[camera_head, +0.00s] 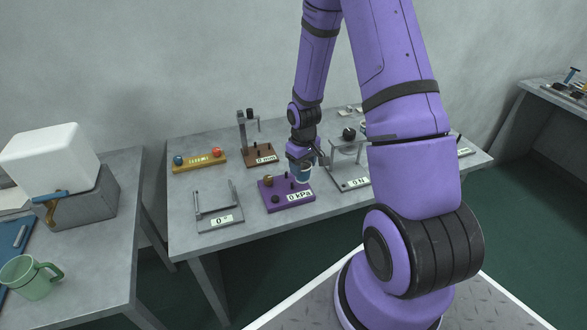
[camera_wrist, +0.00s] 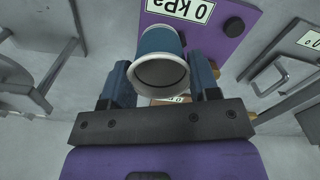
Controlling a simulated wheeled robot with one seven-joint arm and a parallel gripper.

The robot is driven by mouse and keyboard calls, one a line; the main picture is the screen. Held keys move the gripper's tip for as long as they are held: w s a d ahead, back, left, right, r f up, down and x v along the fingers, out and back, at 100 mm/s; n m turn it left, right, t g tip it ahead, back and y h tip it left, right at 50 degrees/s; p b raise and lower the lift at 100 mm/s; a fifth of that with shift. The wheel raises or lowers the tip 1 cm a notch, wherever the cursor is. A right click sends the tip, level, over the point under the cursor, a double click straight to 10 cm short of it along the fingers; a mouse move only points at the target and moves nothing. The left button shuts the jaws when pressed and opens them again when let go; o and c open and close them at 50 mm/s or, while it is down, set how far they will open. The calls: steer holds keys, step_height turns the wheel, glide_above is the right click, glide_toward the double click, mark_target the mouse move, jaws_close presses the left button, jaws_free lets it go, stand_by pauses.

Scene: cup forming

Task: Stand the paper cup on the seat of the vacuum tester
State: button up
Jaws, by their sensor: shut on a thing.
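The blue paper cup (camera_head: 302,176) with a pale rim is in my gripper (camera_head: 305,160) at the back right of the purple vacuum tester (camera_head: 274,202). In the wrist view the cup (camera_wrist: 158,41) lies between the two fingers of my gripper (camera_wrist: 162,70), with its open mouth facing the camera. The tester's purple plate (camera_wrist: 235,45) shows behind and to the right of the cup, with its "0 kPa" label. The seat and the base of the cup are hidden, so I cannot tell whether they touch.
A grey stand with a "0 N" label (camera_head: 354,184) is close on the right. A brown stand (camera_head: 261,160) is behind, a yellow rack (camera_head: 200,163) is back left, and a grey frame (camera_head: 220,222) is front left. A green mug (camera_head: 30,278) is on the left table.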

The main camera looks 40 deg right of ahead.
steer(key=w, duration=0.4)
steer(key=shift+a+f, duration=0.2)
steer(key=shift+a, duration=0.1)
steer(key=shift+s+f, duration=0.1)
steer(key=shift+f, duration=1.65)
steer(key=shift+f, duration=0.1)
steer(key=o, duration=1)
steer(key=shift+c, duration=0.2)
